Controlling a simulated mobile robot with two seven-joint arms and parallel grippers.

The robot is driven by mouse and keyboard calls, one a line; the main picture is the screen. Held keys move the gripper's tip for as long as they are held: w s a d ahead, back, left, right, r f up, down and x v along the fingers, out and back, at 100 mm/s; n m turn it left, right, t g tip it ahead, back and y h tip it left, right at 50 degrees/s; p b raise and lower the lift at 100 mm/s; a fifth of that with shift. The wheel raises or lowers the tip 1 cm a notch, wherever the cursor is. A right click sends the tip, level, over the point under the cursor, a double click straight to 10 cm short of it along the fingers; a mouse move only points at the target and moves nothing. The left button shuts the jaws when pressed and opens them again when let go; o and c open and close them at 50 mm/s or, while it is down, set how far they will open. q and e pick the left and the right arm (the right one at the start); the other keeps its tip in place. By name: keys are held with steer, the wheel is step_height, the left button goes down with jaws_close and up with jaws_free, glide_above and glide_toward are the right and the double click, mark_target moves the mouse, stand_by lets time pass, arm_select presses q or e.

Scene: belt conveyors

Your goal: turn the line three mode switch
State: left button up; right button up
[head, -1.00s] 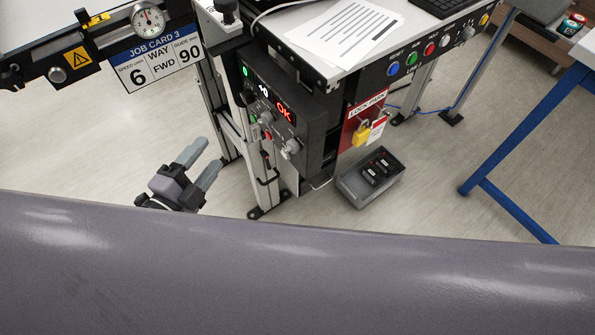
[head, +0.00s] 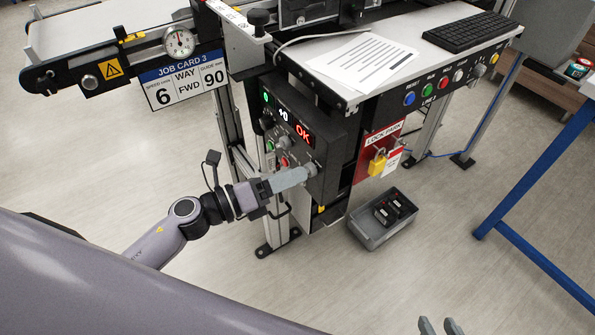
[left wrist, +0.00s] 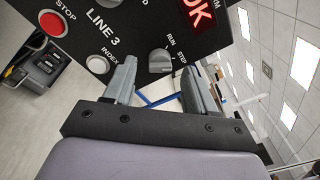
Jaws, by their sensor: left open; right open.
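The line three control box (head: 338,126) is black, with a lit OK display and several buttons. In the left wrist view its panel reads LINE 3 (left wrist: 102,22). The mode switch is a grey knob (left wrist: 160,62) beside the words RUN and STEP; in the head view it is mostly hidden by my fingers. My left gripper (head: 303,174) is at the lower part of the panel. In the left wrist view its fingers (left wrist: 160,80) are apart, one on each side of the knob, with gaps visible. My right gripper (head: 441,326) shows only its fingertips, apart and empty, at the bottom edge.
A lock park board (head: 378,150) and grey bin (head: 384,222) are right of the box. A job card (head: 185,80) hangs at left.

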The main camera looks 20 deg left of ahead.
arm_select(q)
steer(key=shift+x, duration=1.1)
steer(key=c, duration=1)
arm_select(e)
steer(key=shift+s, duration=0.1)
